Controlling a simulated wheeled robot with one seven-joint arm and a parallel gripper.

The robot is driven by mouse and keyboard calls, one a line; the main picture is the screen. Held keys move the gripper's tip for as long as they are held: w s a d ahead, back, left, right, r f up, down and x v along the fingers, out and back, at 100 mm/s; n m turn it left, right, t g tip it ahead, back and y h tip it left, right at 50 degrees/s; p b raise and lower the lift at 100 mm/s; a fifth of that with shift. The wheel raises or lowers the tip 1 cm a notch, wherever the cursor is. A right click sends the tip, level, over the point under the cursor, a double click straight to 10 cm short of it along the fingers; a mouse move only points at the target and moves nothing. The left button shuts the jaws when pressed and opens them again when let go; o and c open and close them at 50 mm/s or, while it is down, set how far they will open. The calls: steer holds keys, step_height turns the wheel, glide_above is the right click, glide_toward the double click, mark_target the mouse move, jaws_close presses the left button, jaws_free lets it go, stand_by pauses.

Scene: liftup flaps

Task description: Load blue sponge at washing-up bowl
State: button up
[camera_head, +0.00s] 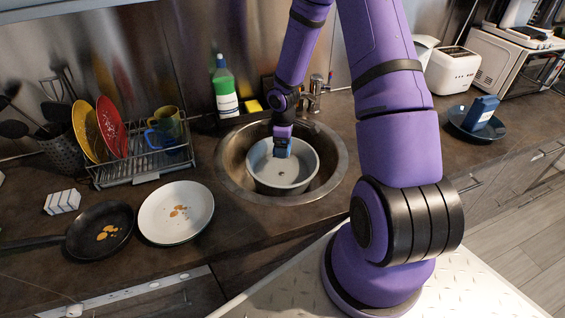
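The pale grey washing-up bowl (262,178) sits in the round metal sink. My gripper (282,154) points down into the bowl, above its floor. A small blue shape (282,146) shows at the gripper's end; it may be the blue sponge, but it is too small to tell it from the fingers. I cannot see whether the fingers are open or shut. A small dark mark shows on the bowl floor below the gripper.
A dish rack (145,165) with plates and mugs stands left of the sink (338,172). A frying pan (98,228), a white plate (160,228) and a white-and-blue block (62,202) lie nearer.

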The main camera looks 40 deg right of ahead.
steer(key=shift+r, duration=2.05)
